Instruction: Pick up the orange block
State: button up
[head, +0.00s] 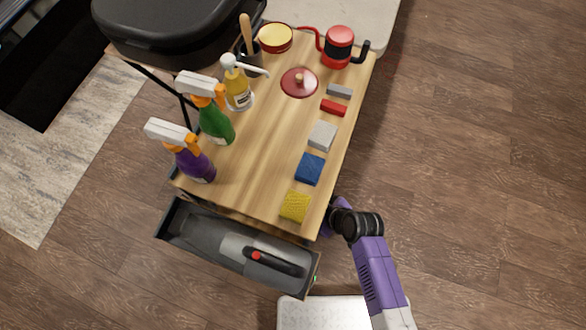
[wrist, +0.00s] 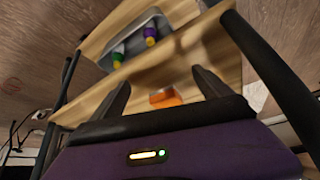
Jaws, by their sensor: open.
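The orange block (wrist: 166,98) shows only in the wrist view, on a wooden shelf surface (wrist: 185,65), between my gripper's fingers in the picture and beyond them. Its lower part is hidden behind the gripper body. My gripper (wrist: 160,77) is open, its two dark fingers spread to either side with nothing held. I cannot tell the exact gap to the block. In the head view my arm reaches to the near right corner of the wooden cart top, and the fingers are hidden there. The orange block is not visible in the head view.
The cart top (head: 265,150) carries spray bottles (head: 215,125), a yellow sponge (head: 295,206), a blue sponge (head: 310,169) and other blocks. An open drawer (head: 190,235) holds a handheld vacuum (head: 262,257). Dark cart posts (wrist: 270,65) flank the shelf. Floor to the right (head: 480,150) is clear.

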jog(key=w+a, duration=0.3)
jog(key=shift+a, duration=0.1)
jog(key=w+a, duration=0.3)
jog(key=shift+a+f, duration=0.1)
jog(key=shift+f, duration=0.2)
jog(key=shift+w+a+f, duration=0.1)
jog(key=shift+w+f, duration=0.05)
jog(key=shift+f, duration=0.1)
jog(key=c, duration=1.4)
